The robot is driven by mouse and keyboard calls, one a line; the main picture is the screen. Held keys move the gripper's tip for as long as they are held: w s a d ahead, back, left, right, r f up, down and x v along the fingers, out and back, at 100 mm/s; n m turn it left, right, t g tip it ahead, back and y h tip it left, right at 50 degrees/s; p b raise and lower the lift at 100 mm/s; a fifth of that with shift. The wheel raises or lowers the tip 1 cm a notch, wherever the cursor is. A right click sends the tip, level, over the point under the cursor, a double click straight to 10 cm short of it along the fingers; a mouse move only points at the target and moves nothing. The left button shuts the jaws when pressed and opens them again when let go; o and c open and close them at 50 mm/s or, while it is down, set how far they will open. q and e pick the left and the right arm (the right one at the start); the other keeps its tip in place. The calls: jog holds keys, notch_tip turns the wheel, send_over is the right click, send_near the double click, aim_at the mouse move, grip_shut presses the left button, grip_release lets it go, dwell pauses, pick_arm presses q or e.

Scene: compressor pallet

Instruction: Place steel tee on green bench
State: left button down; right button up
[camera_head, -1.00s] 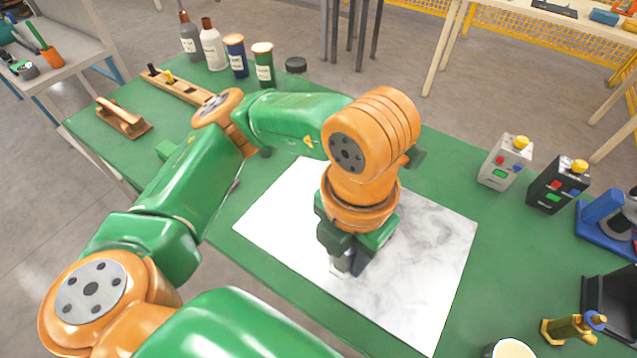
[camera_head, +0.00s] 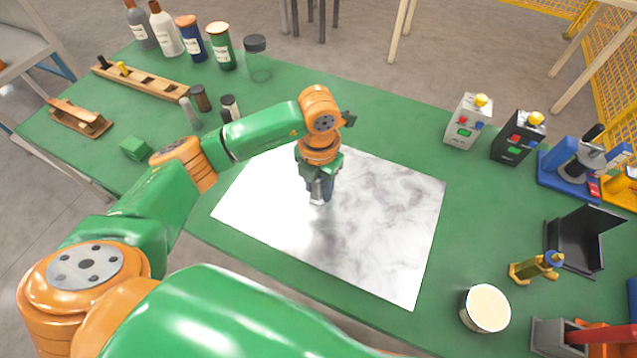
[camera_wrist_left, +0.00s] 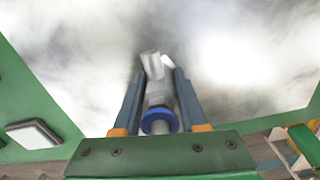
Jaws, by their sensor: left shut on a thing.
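The steel tee (camera_wrist_left: 154,88) is a pale metal fitting with a blue ring at its near end. My left gripper (camera_wrist_left: 155,82) is shut on it, with a finger on each side. In the head view my left gripper (camera_head: 320,196) points down over the marble slab (camera_head: 385,225), and the tee is mostly hidden there. I cannot tell whether the tee touches the slab. The green bench (camera_head: 205,228) spreads all around the slab. My right gripper is not in view.
Bottles and jars (camera_head: 192,38) stand at the back left. A wooden rack (camera_head: 150,80) and a green block (camera_head: 135,147) lie at left. Two button boxes (camera_head: 468,120) stand at right. A brass fitting (camera_head: 535,267) and a cream-topped tin (camera_head: 486,307) are at front right.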

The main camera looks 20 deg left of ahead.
pick_arm(q)
jog(key=shift+f, duration=0.2)
jog(key=shift+c, duration=2.2)
grip_release()
jog(key=shift+r, duration=0.1)
jog(key=shift+r, duration=0.3)
notch_tip(320, 180, up, 11)
jog(key=shift+f, duration=0.1)
jog(key=shift+r, duration=0.5)
